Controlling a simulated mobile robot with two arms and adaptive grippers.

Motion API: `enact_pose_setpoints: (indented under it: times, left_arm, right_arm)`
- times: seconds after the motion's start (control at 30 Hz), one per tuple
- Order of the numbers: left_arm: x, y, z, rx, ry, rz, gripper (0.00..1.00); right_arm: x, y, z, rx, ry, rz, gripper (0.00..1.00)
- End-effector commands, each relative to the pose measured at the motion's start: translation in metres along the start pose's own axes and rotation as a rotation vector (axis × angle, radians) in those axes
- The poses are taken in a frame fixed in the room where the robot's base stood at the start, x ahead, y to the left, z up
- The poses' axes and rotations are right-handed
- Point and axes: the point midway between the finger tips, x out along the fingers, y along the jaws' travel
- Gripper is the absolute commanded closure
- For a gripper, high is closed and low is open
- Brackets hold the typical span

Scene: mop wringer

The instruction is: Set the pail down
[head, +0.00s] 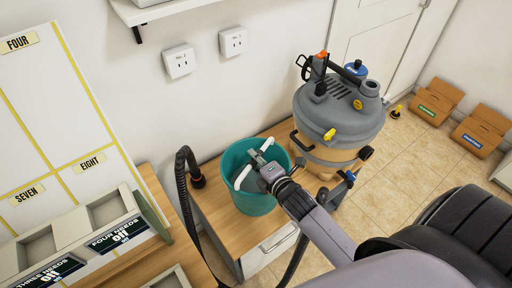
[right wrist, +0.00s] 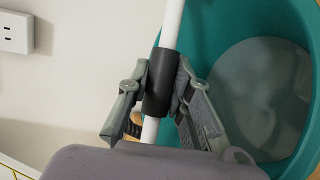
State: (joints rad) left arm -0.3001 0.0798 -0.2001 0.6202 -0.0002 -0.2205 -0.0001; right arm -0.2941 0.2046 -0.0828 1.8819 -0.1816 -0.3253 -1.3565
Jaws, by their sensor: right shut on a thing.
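The teal pail (head: 256,205) is upright at the right end of a wooden-topped cabinet (head: 212,203). Whether its base touches the top or hangs just above it, I cannot tell. Its white handle (head: 243,177) stands up across the mouth. My right gripper (head: 260,163) is over the pail's mouth, shut on the handle. In the right wrist view the fingers (right wrist: 162,88) close around the handle's black grip (right wrist: 159,82), with the pail's teal wall (right wrist: 208,30) behind. A pale grey round surface shows inside the pail. My left gripper is not in view.
A grey and tan vacuum (head: 340,115) stands on the tiled floor right of the cabinet. A black hose (head: 184,190) rises left of the pail. Bins with signs (head: 75,235) are at lower left. Two cardboard boxes (head: 435,100) stand far right.

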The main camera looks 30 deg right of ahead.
Motion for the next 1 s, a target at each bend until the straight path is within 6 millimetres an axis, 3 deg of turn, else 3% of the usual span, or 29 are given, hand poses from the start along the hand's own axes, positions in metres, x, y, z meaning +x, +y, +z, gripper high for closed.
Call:
enact_pose_setpoints:
  times: [0.2,0.5,0.93,0.97,1.0]
  left_arm:
    - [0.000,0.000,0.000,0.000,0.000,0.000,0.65]
    - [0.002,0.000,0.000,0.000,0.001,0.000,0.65]
    - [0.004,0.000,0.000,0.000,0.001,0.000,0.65]
    - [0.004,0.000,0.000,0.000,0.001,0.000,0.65]
    - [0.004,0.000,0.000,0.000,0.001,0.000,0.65]
  right_arm:
    - [0.005,-0.006,-0.001,0.000,-0.002,0.015,1.00]
    - [0.015,-0.036,-0.006,0.001,-0.001,0.015,1.00]
    - [0.017,-0.041,-0.006,0.000,-0.001,0.016,1.00]
    - [0.016,-0.048,-0.007,0.000,-0.001,0.002,0.79]
    - [0.016,-0.047,-0.007,0.000,-0.001,0.002,0.77]
